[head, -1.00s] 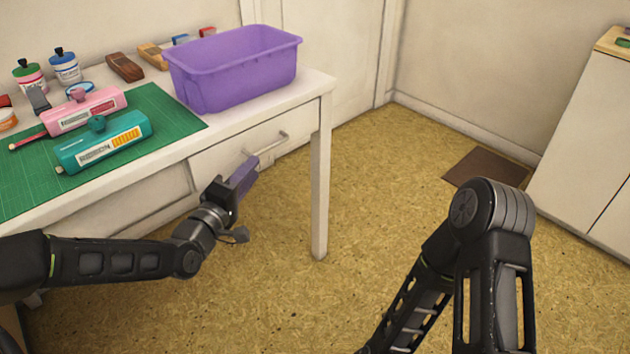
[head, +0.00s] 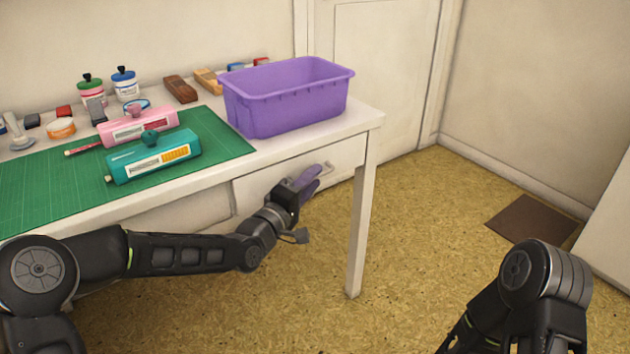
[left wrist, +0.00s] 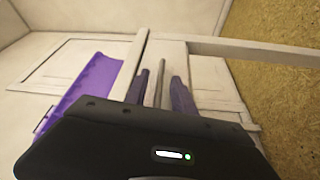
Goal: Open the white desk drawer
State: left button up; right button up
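The white desk drawer (head: 252,191) sits under the right end of the white desk and looks shut, its front about flush with the desk. Its pale bar handle (head: 327,170) is partly hidden behind my left gripper's fingers. My left gripper (head: 312,178) has purple fingers, spread apart, at the drawer front by the handle. In the left wrist view the handle bar (left wrist: 159,84) shows between the two open fingers, with gaps on both sides. Whether a finger touches it I cannot tell. My right gripper is out of view; only my right arm shows at lower right.
A purple bin (head: 290,105) stands on the desk (head: 362,122) above the drawer. A green mat (head: 50,190) holds a teal bottle (head: 155,157) and a pink bottle (head: 138,125). The desk leg (head: 358,235) stands right of my gripper. The floor in front is clear.

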pick_arm(q)
jog(key=shift+w+d, duration=0.4)
jog(key=shift+w, duration=0.2)
grip_shut()
dwell(1.1)
